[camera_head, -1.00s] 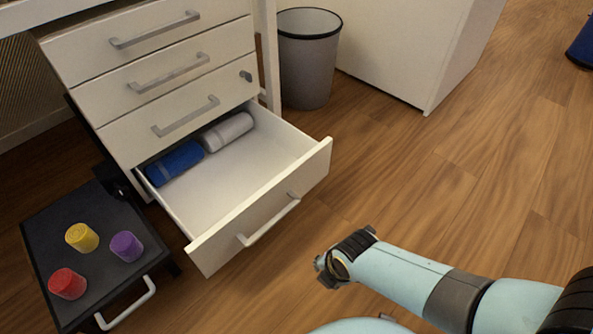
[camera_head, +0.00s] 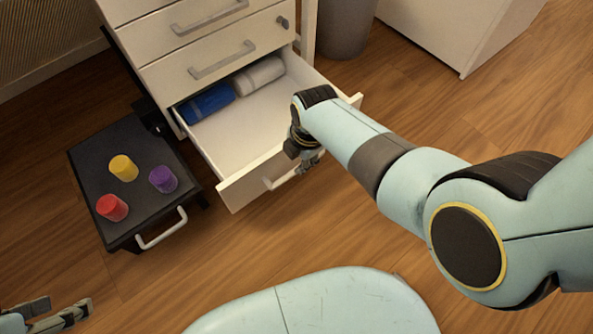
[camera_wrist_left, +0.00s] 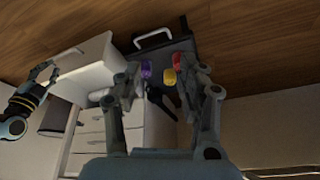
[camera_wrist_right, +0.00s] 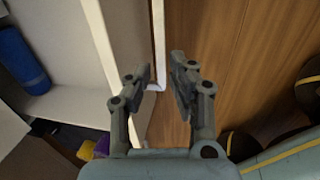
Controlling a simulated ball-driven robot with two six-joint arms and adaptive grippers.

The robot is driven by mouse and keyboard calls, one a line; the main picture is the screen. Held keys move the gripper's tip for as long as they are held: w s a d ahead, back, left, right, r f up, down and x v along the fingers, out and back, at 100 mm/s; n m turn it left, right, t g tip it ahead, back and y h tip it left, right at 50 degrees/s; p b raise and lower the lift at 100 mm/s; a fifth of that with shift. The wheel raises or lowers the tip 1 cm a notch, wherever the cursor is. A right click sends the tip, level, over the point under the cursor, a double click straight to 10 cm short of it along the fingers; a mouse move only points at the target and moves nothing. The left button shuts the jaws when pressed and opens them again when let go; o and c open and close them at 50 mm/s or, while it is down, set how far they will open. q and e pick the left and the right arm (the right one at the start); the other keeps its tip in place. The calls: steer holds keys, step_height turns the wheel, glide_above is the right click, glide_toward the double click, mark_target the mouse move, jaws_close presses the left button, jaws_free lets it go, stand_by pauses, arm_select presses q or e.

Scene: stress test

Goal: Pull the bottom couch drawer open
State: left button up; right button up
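A white drawer cabinet (camera_head: 217,38) has its bottom drawer (camera_head: 240,190) pulled out, with a blue roll (camera_head: 208,102) and a white roll (camera_head: 259,75) inside. I see no couch. My right gripper (camera_head: 308,160) is at the right part of the drawer's front handle (camera_head: 270,183). In the right wrist view, my right gripper (camera_wrist_right: 163,80) has its fingers apart, and the handle (camera_wrist_right: 159,45) shows in the gap between and beyond them; contact is unclear. My left gripper (camera_head: 70,315) is at the lower left of the head view, open and empty, also seen in the left wrist view (camera_wrist_left: 165,90).
A low black tray-like unit (camera_head: 110,205) with a white handle (camera_head: 162,230) holds a red cup (camera_head: 112,207), a yellow cup (camera_head: 123,168) and a purple cup (camera_head: 163,179). A grey bin (camera_head: 343,25) stands behind the cabinet's right side. Wooden floor is clear at right.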

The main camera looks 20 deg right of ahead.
arm_select(q)
step_height(320, 180, down, 6)
steer(key=t+b, duration=0.5)
steer(key=t, duration=0.2)
steer(key=shift+w+d+f+t, duration=0.2)
steer(key=shift+d+t, duration=0.1)
steer(key=shift+d, duration=0.1)
arm_select(e)
steer(key=shift+w+a+f, duration=0.1)
steer(key=shift+w+f, duration=0.05)
steer(key=shift+f, duration=0.9)
steer(key=shift+w+a+f, duration=0.1)
steer(key=shift+w+f, duration=0.1)
steer(key=shift+f, duration=0.8)
steer(key=shift+w+f, duration=0.15)
steer(key=shift+f, duration=0.9)
arm_select(q)
steer(key=shift+h, duration=0.3)
arm_select(e)
jaws_close()
